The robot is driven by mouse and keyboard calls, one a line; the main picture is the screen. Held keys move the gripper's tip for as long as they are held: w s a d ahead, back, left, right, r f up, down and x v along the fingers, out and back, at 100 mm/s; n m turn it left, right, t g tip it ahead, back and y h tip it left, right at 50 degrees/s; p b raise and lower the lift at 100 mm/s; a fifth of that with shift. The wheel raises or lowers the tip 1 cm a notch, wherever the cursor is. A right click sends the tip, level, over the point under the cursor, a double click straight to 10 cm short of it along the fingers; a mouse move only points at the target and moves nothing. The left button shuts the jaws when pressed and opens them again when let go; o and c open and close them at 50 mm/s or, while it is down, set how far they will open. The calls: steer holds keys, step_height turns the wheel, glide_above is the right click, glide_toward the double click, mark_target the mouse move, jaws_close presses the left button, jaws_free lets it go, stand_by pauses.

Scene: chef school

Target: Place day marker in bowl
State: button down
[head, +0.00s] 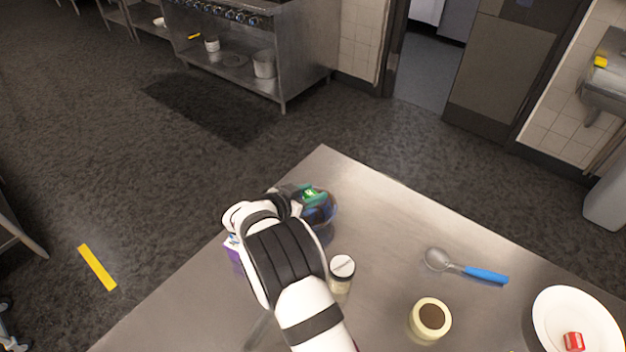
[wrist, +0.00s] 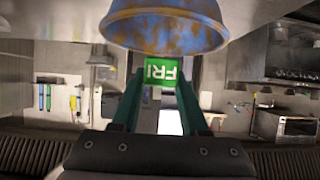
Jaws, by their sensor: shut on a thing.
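The day marker (head: 311,192) is a small green block; its face reads FRI in the wrist view (wrist: 161,71). My gripper (head: 303,195) is shut on it; in the wrist view the teal fingers (wrist: 162,78) grip its two sides. The bowl (head: 325,212) is blue, near the table's far corner, partly hidden behind my gripper. In the wrist view the bowl (wrist: 165,30), mottled blue and brown, appears inverted at the top. The marker is at the bowl's rim there, on the open side. I cannot tell whether they touch.
On the steel table (head: 385,230), a white-lidded jar (head: 342,267) stands close to my arm. A purple box (head: 234,252) is partly hidden left of it. A tape roll (head: 431,318), a blue-handled scoop (head: 467,268) and a white plate (head: 555,315) with a red block (head: 573,341) lie rightward.

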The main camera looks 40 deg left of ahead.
mark_target(312, 193)
steer(key=shift+f, duration=1.85)
steer(key=shift+c, duration=1.7)
jaws_free()
step_height(312, 193, up, 7)
steer(key=shift+r, duration=0.1)
